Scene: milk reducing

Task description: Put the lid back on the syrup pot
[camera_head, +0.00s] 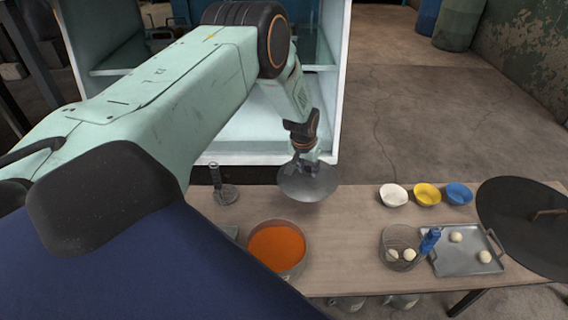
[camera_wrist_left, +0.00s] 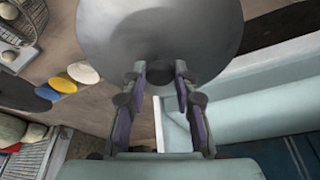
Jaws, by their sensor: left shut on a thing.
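The syrup pot (camera_head: 277,247) stands uncovered on the table, with orange-red syrup up near its rim. The lid, a grey metal disc (camera_head: 308,184), hangs from my left gripper (camera_head: 305,156) behind and to the right of the pot, at the table's far edge. In the left wrist view the lid (camera_wrist_left: 160,30) fills the top, and the fingers of my left gripper (camera_wrist_left: 160,78) are closed around its knob, which they partly hide. The lid is apart from the pot. My right gripper is not in view.
The table between pot and basket is clear.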

